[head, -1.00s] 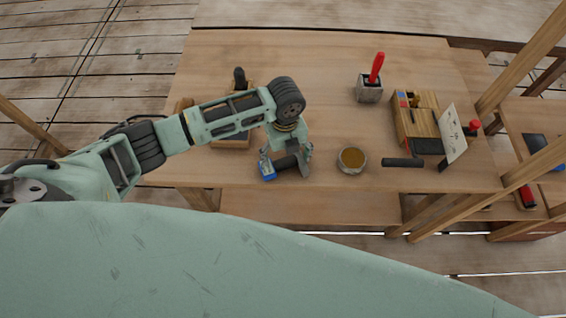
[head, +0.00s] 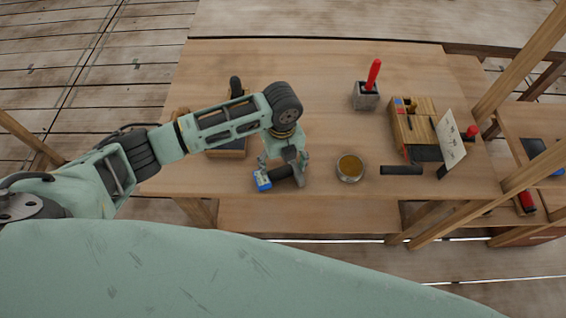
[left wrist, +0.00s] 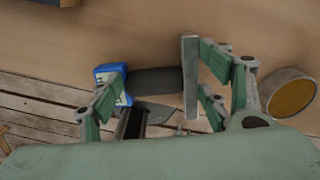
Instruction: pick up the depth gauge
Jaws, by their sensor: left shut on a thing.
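The depth gauge appears to be the tool with a blue, white-marked end (head: 262,180) and a dark cylindrical body, near the table's front edge. In the left wrist view its dark body (left wrist: 157,80) lies crosswise between my fingers, with the blue end at the left finger. My left gripper (head: 286,168) is shut on it, fingers well apart across its length. The right end is partly hidden by a finger. Whether the tool touches the tabletop is hard to tell. My right gripper is not in view.
A round tin with amber contents (head: 350,168) stands just right of the gripper. A black bar (head: 401,170), a wooden box (head: 420,130), a white card (head: 452,150) and a grey holder with a red handle (head: 366,97) are further right. A wooden block (head: 228,148) lies behind my arm. The table's (head: 310,60) back middle is clear.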

